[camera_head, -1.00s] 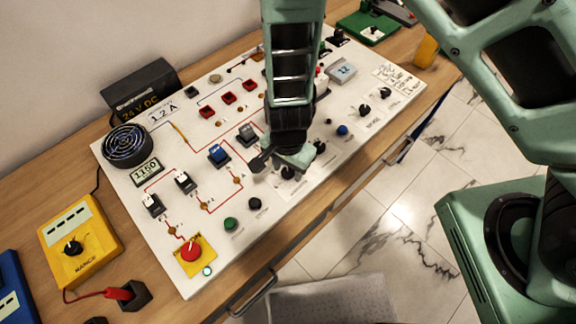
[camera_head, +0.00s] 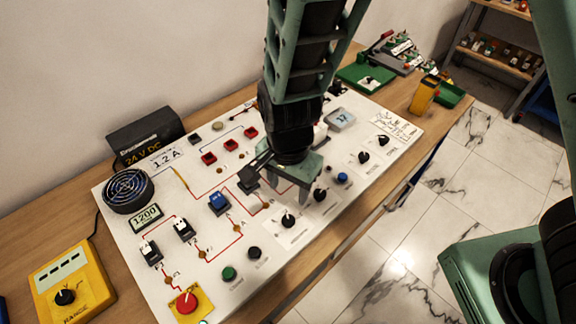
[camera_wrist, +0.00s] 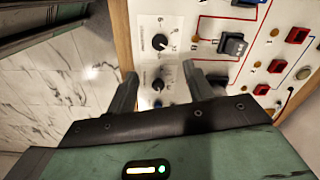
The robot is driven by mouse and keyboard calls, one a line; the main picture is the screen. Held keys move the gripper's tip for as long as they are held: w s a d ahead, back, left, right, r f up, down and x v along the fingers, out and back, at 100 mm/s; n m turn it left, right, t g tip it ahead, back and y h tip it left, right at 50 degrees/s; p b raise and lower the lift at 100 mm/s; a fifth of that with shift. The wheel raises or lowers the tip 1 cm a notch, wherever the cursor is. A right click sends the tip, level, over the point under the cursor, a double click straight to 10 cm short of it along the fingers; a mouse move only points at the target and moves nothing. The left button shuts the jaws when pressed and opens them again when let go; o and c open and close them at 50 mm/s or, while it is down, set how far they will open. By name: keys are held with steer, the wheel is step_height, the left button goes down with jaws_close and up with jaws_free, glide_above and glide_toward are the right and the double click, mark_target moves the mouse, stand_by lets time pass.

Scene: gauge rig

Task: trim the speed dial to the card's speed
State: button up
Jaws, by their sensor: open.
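The speed card is not clearly identifiable; a white card with handwriting (camera_head: 395,127), too small to read, lies at the panel's right end. My gripper (camera_head: 274,194) is open and empty above the panel, apart from the first dial.
A blue rocker switch (camera_head: 219,203), red switches (camera_head: 209,158) and white toggles (camera_head: 150,252) stand on the panel. A red stop button (camera_head: 187,302) is at the front left. A yellow range box (camera_head: 72,285) sits left. Marble floor is clear at right.

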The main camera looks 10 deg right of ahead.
step_height(320, 180, up, 5)
steer(key=shift+f, duration=0.1)
stand_by(0.6)
steer(key=s+d+r+n+b, duration=0.3)
steer(key=s+d+n+b, duration=0.4)
steer(key=s+n, duration=0.5)
steer(key=shift+d+n+y+b, duration=0.3)
steer(key=shift+d+n, duration=0.4)
steer(key=shift+n, duration=1.3)
steer(key=shift+w+d, duration=0.1)
stand_by(1.9)
